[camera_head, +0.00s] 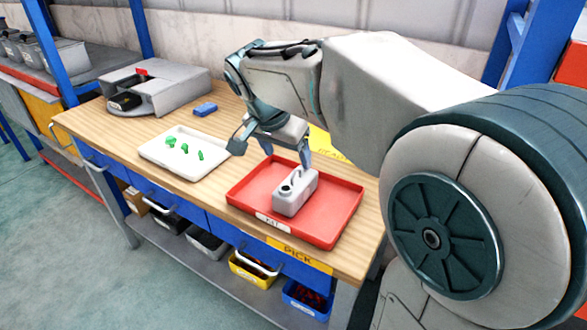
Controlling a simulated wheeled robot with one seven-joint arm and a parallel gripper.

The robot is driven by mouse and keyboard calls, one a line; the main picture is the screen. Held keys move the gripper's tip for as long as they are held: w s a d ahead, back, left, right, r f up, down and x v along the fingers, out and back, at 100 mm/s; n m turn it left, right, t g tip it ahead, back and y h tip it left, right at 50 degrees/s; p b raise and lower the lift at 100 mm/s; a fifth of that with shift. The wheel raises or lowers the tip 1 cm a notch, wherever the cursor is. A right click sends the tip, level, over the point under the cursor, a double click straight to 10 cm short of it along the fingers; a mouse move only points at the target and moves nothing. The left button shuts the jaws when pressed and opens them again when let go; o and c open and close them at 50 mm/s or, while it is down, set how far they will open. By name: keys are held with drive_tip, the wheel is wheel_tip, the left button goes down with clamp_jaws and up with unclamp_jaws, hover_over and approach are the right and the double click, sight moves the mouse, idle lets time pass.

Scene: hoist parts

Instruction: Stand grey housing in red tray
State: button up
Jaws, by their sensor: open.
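The grey housing (294,195) is a small box-like part with a round dark opening on top. It stands in the red tray (338,231), near the middle, with its opening facing up. My gripper (287,160) is open, just above and behind the housing, with its fingers pointing down over the tray's back part. The fingers look apart from the housing, though the gap is hard to judge from this angle. The tray lies on the wooden workbench (222,223) and has a white label on its front edge.
A white tray (165,163) with several green parts lies left of the red tray. A small blue object (205,109) and a grey machine (155,85) are farther back. Yellow labels mark the bench. Bins stand on the shelf below. Free wood lies at the bench's front left.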

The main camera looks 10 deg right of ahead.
drive_tip(key=s+d+f+n, duration=0.1)
drive_tip(key=s+f, duration=0.1)
drive_tip(key=s, duration=0.1)
drive_tip(key=s+f+n+y, duration=0.1)
drive_tip(key=s+f+n, duration=0.1)
drive_tip(key=s, duration=0.2)
drive_tip(key=s+d+f+n, duration=0.1)
drive_tip(key=s+f+n, duration=0.1)
drive_tip(key=s, duration=0.1)
drive_tip(key=shift+s+d+g+y, duration=0.2)
drive_tip(key=shift+d+g+y, duration=0.1)
drive_tip(key=shift+g+y, duration=0.1)
drive_tip(key=s+f+n, duration=0.1)
drive_tip(key=s, duration=0.1)
drive_tip(key=s+f+n+y, duration=0.1)
drive_tip(key=s+f, duration=0.1)
drive_tip(key=s+f+n, duration=0.2)
drive_tip(key=s, duration=0.1)
drive_tip(key=shift+s+d+f+y, duration=0.1)
drive_tip(key=shift+d+f+y, duration=0.05)
drive_tip(key=shift+y, duration=0.15)
